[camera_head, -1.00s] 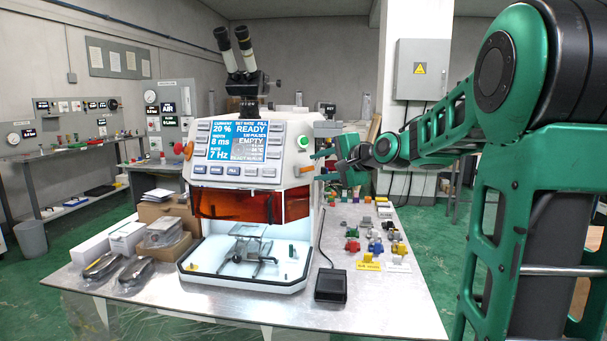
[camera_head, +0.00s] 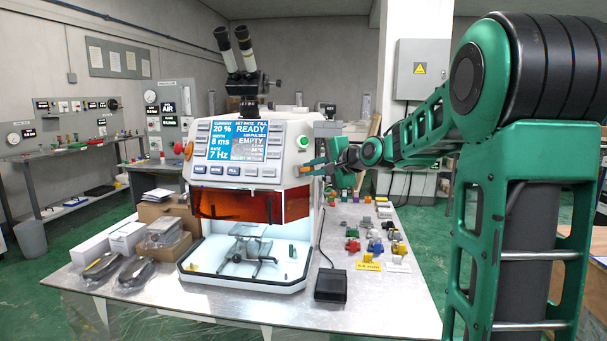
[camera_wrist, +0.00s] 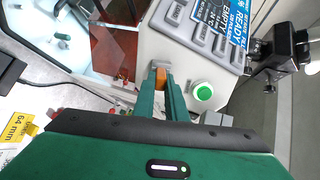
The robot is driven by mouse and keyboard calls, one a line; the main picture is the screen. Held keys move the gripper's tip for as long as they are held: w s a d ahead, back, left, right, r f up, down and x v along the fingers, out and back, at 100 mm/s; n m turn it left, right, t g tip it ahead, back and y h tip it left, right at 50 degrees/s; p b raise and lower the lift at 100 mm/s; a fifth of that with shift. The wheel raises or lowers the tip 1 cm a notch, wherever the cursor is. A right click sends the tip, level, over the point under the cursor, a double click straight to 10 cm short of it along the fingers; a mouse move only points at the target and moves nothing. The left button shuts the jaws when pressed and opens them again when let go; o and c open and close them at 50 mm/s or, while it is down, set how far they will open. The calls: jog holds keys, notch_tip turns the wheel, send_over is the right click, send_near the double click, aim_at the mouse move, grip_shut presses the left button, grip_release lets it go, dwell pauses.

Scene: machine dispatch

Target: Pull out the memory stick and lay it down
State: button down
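The memory stick looks to be the small orange piece (camera_head: 305,168) sticking out of the right side of the white machine (camera_head: 285,155). In the wrist view the orange stick (camera_wrist: 160,76) stands at a grey holder on the machine's side, between my fingertips. My gripper (camera_head: 315,168) is level with the stick, its two green fingers on either side of it. The fingers look apart, and I cannot see whether they touch the stick. The stick's inner end is hidden in the machine.
A green round button (camera_wrist: 203,91) sits close to my fingers. The metal table (camera_head: 385,315) holds a black foot pedal (camera_head: 330,285), several small coloured parts and a yellow label (camera_head: 368,266). Bare tabletop shows at the front right.

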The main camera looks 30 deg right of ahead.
aim_at(313, 168)
jog(key=shift+s, duration=0.2)
jog(key=shift+v, duration=2.45)
jog(key=shift+r, duration=0.1)
notch_tip(313, 168, up, 7)
dwell(0.3)
jog(key=shift+w, duration=0.1)
